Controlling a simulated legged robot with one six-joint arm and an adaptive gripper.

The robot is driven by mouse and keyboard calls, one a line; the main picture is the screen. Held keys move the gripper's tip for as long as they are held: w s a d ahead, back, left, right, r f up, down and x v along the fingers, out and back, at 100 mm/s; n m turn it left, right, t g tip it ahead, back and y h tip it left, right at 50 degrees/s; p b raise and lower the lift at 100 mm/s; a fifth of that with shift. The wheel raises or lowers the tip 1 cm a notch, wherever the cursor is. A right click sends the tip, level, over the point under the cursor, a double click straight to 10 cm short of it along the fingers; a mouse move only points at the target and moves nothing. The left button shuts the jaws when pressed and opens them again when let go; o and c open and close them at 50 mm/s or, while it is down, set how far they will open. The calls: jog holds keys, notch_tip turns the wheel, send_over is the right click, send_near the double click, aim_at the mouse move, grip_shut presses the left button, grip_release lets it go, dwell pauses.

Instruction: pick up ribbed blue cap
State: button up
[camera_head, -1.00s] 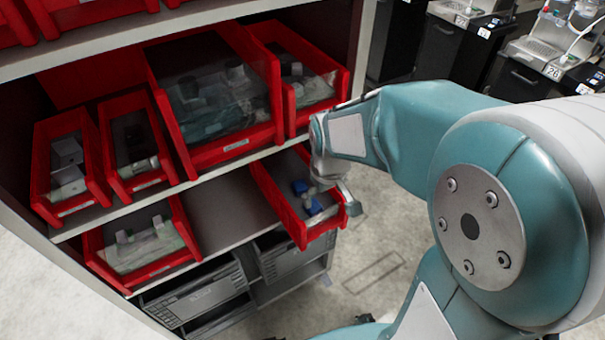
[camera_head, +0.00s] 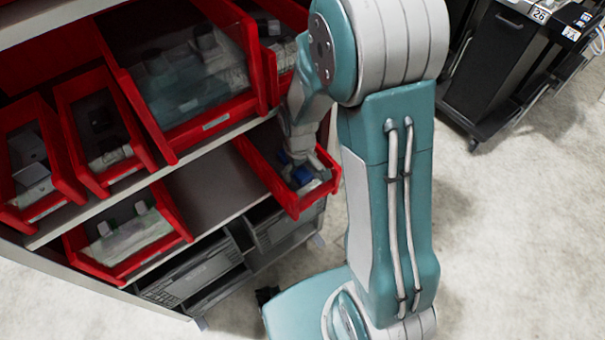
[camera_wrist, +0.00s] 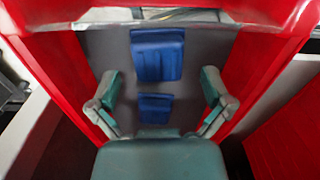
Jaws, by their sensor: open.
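Two blue caps lie in a red bin on the lower shelf. In the wrist view the larger blue cap (camera_wrist: 157,55) lies farther off, and its face shows faint ridges. The smaller blue cap (camera_wrist: 155,108) lies nearer, between my finger tips. I cannot tell for sure which is the ribbed one. My gripper (camera_wrist: 158,95) is open and empty, with one finger on each side of the smaller cap and no visible contact. In the head view the blue (camera_head: 298,160) shows only partly, behind my gripper (camera_head: 302,150) over the red bin (camera_head: 291,206).
The red walls of the bin (camera_wrist: 268,60) rise close on both sides of my fingers. A large red bin (camera_head: 190,150) stands on the shelf above. Another red bin (camera_head: 125,270) stands to the left on the lower shelf. The shelf between (camera_head: 212,195) is bare.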

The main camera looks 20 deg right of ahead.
jog(key=shift+f, duration=0.1)
jog(key=c, duration=0.9)
